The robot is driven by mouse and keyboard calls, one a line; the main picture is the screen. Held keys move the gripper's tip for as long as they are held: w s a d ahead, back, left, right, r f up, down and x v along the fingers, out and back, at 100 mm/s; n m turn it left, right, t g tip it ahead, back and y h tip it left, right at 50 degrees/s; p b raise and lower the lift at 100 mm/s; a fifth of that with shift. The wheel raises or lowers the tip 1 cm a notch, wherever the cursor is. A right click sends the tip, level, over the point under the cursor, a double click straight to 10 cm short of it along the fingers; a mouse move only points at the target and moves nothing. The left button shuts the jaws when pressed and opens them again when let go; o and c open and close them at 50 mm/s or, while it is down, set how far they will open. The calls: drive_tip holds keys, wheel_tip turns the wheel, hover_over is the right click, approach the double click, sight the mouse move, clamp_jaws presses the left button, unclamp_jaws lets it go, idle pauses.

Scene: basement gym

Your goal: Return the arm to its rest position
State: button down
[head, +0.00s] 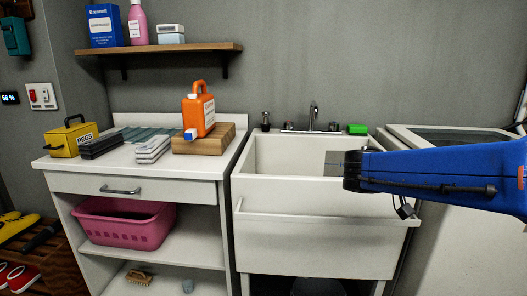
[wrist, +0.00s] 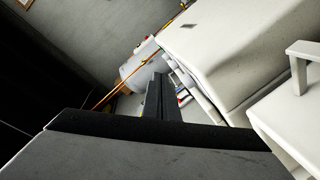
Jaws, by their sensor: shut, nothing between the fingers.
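My blue arm (head: 440,178) reaches in from the right edge of the head view, in front of the white sink (head: 320,234). Its dark wrist end is over the sink's front part. My gripper (wrist: 160,92) shows in the wrist view as dark fingers close together, shut and empty. The fingers point towards a gap beside white surfaces. In the head view the fingers cannot be made out clearly.
Left of the sink, a white counter (head: 67,164) holds a yellow pegs box (head: 72,137), folded cloths, and an orange jug (head: 200,113) on a wooden block (head: 215,142). A shelf (head: 150,49) hangs above. A white machine (head: 455,240) stands right, under my arm.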

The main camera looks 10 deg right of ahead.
drive_tip(key=s+a+f+n+t+y, duration=0.1)
drive_tip(key=s+a+f+n+y, duration=0.25)
drive_tip(key=f, duration=0.35)
drive_tip(key=s+a+f+n+t+y, duration=0.1)
drive_tip(key=s+a+f+n+y, duration=0.15)
drive_tip(key=a+f+y, duration=0.4)
drive_tip(key=s+a+f+n+t+y, duration=0.1)
drive_tip(key=a+f+n+t+y, duration=0.1)
drive_tip(key=a, duration=0.5)
drive_tip(key=a+f+n+t+y, duration=0.2)
drive_tip(key=a+f+y, duration=0.2)
drive_tip(key=a, duration=0.3)
drive_tip(key=shift+s+a+f+n+t+y, duration=0.3)
drive_tip(key=shift+s+f+n, duration=0.1)
drive_tip(key=shift+f, duration=0.45)
drive_tip(key=c, duration=2.5)
unclamp_jaws()
